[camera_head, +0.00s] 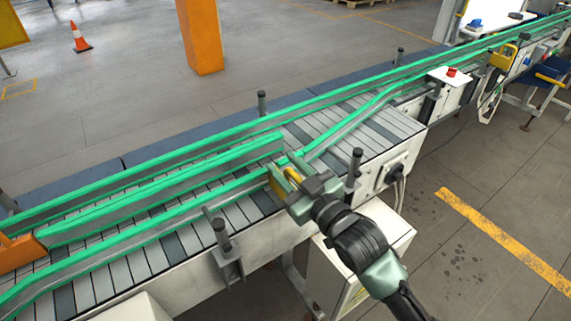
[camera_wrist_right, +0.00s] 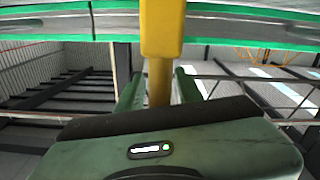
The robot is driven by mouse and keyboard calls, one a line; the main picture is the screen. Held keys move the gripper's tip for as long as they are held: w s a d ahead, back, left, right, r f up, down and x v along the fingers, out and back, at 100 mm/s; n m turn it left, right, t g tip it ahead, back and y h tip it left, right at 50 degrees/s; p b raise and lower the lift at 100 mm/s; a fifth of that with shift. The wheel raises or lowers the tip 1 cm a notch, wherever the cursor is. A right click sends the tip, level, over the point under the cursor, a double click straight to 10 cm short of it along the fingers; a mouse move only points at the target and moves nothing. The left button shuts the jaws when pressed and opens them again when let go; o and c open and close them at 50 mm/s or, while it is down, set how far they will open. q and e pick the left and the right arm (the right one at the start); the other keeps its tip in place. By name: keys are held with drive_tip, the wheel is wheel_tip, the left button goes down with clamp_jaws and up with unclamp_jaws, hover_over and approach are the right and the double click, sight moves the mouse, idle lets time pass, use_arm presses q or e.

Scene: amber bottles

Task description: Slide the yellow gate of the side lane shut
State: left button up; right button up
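The yellow gate (camera_head: 280,184) stands at the edge of the side lane (camera_head: 225,213), near where the green rails meet. Its yellow handle also shows upright in the right wrist view (camera_wrist_right: 160,80). My right gripper (camera_head: 297,178) is at the gate, with its two green fingers on either side of the handle. In the right wrist view the fingers (camera_wrist_right: 159,92) lie very close to the handle. Whether they press on it is not clear. The gripper hides part of the gate in the head view. My left gripper is not in view.
Green guide rails (camera_head: 140,187) run along the slatted conveyor. Dark posts (camera_head: 353,168) and a clamp (camera_head: 226,250) stand along its near side. An orange block (camera_head: 20,252) sits at the left end. A box with a red button (camera_head: 450,73) is further right.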

clamp_jaws()
drive_tip(key=shift+d, duration=0.1)
idle(1.2)
